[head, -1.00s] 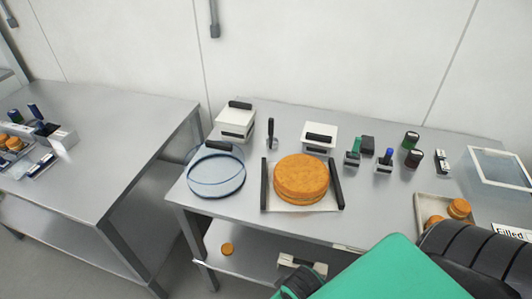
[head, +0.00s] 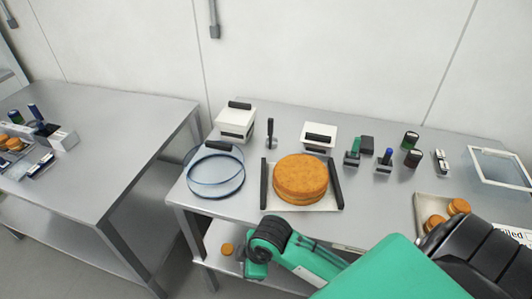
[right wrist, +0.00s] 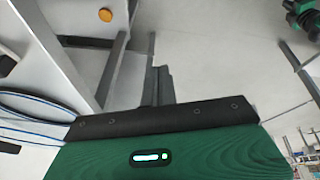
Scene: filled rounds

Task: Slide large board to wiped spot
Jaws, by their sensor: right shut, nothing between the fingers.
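The large board (head: 318,205) is pale with a black bar handle on its left and right sides. It lies on the right-hand table (head: 390,205) near the front edge and carries a thick round orange-brown stack (head: 300,178). I cannot make out a wiped spot. My right arm crosses in front of the table, with its wrist below the board's front edge. My right gripper (right wrist: 158,75) is shut and empty in the right wrist view, apart from the board; its fingers are not clear in the head view. My left gripper is not in view.
A clear round blue-rimmed vessel (head: 216,190) stands left of the board. White boxes with black handles (head: 236,122) (head: 319,136), stamps (head: 384,162) and jars stand behind. A tray of rounds (head: 420,206) is at the right. A gap separates the left table (head: 110,120).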

